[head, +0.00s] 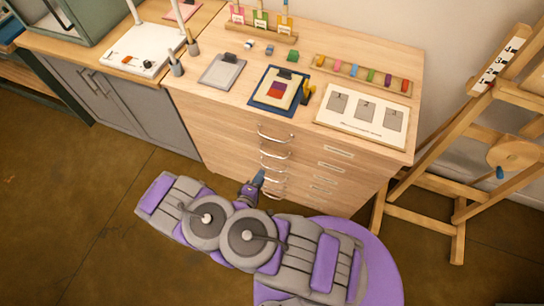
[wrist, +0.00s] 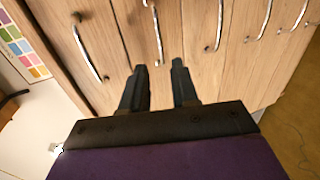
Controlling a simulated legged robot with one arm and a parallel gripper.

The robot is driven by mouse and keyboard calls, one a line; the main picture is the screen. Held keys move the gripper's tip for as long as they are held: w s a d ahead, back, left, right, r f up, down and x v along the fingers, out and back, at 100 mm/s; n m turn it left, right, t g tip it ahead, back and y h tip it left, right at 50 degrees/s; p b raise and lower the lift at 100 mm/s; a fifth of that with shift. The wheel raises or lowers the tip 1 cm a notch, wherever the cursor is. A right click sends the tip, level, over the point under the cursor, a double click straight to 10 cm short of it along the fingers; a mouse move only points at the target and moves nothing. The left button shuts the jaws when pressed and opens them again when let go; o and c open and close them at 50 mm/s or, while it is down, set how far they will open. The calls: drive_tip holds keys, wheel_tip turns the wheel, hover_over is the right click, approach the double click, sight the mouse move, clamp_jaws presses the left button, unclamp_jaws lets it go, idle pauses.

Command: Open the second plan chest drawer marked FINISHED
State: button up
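The wooden plan chest (head: 228,140) has a column of drawers, all looking closed, with curved metal handles and small pale labels too small to read. The second handle from the top (head: 276,154) also shows in the wrist view (wrist: 157,35), where the chest's top lies to the left. The second label (head: 332,166) is right of the handles. My gripper (wrist: 159,68) is open and empty, its two dark fingers apart. In the wrist view, the second handle's near end appears between the fingertips; contact cannot be told. In the head view, my gripper (head: 258,178) is at the lower handles.
On the chest top are a clipboard (head: 222,72), a blue board with a picture (head: 268,104), a numbered card (head: 345,110) and a rack of coloured pieces (head: 362,75). A wooden easel (head: 458,215) stands right. Grey cabinets (head: 130,110) stand left. Floor is open at lower left.

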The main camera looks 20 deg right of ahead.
sight(273, 156)
drive_tip(key=b+x, duration=0.2)
drive_tip(key=x, duration=1.1)
drive_tip(key=shift+w+f, duration=0.1)
drive_tip(key=shift+w, duration=0.1)
clamp_jaws()
